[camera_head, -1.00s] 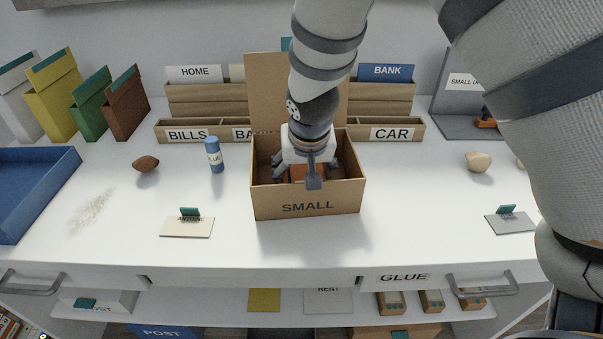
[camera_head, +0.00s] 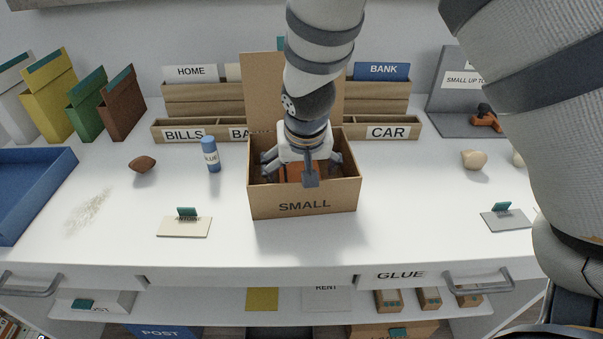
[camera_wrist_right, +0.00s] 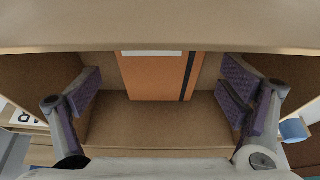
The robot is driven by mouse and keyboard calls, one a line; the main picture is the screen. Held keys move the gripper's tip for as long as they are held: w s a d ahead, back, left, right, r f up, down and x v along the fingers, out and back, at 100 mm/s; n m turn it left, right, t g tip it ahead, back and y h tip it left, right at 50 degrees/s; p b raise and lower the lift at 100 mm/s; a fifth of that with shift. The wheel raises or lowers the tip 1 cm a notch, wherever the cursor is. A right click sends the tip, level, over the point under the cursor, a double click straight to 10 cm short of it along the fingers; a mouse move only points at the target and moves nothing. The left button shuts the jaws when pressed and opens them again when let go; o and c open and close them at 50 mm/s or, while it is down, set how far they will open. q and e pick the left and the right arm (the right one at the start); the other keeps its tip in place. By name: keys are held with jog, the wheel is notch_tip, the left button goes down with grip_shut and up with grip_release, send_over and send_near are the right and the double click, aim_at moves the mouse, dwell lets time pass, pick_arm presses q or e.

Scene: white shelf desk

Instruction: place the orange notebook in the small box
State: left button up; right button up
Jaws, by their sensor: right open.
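The small box (camera_head: 304,204), brown cardboard marked SMALL with its flap raised at the back, stands on the white desk. The orange notebook (camera_head: 298,173) is inside it, partly hidden by my right gripper. In the right wrist view the notebook (camera_wrist_right: 155,75) shows a dark strap and a pale label strip, against one box wall. My right gripper (camera_head: 305,168) points down into the box opening. Its fingers are spread wide in the right wrist view (camera_wrist_right: 165,92), on either side of the notebook and clear of it. My left gripper is not in view.
Sorting racks (camera_head: 200,130) stand behind. A blue tray (camera_head: 40,195) is at the left edge. The desk in front of the box is mostly clear.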

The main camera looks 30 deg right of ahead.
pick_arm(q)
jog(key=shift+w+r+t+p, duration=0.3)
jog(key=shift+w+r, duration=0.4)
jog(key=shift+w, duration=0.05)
pick_arm(e)
jog(key=v, duration=1)
jog(key=shift+r, duration=0.3)
